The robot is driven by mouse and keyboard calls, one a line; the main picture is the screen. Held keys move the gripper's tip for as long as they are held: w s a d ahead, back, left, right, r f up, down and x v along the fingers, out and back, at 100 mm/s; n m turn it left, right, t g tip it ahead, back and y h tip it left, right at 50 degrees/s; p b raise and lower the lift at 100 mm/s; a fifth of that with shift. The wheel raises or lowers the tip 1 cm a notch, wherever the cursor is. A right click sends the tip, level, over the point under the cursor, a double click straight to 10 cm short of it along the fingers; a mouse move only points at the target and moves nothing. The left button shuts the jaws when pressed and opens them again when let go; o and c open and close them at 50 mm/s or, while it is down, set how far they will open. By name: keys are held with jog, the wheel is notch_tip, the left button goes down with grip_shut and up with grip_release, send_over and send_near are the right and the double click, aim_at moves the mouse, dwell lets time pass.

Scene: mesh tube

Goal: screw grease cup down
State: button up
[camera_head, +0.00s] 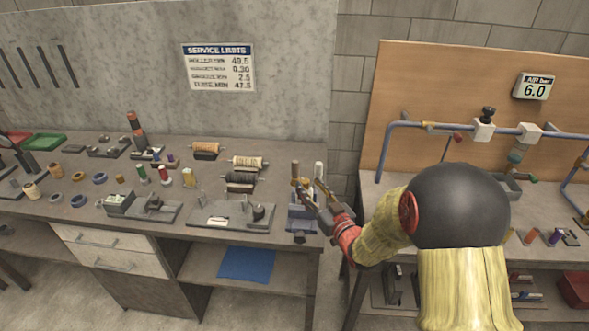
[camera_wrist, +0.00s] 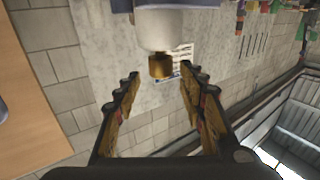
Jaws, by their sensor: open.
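My gripper (camera_head: 308,188) is at the right end of the left bench, by a blue fixture (camera_head: 301,213). In the wrist view my gripper (camera_wrist: 161,76) is open, with its two fingers well apart. A small brass cylinder, apparently the grease cup (camera_wrist: 161,67), sits on the end of a pale rounded body (camera_wrist: 156,28). It appears centred between the fingertips, with a visible gap on each side. I cannot tell its exact depth from the fingertips. In the head view my fingers partly cover this spot, and the cup cannot be made out clearly.
A grey fixture (camera_head: 216,216) and several rollers, including a cream one (camera_head: 247,163), stand left of my gripper. Small parts crowd the bench further left. A right-hand bench carries blue pipework (camera_head: 404,125). A gap separates the benches.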

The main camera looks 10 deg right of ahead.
jog(key=b+x, duration=0.1)
jog(key=x, duration=0.7)
jog(key=shift+w+a, duration=0.15)
jog(key=shift+w, duration=0.1)
jog(key=shift+c, duration=1)
jog(key=c, duration=0.8)
grip_shut()
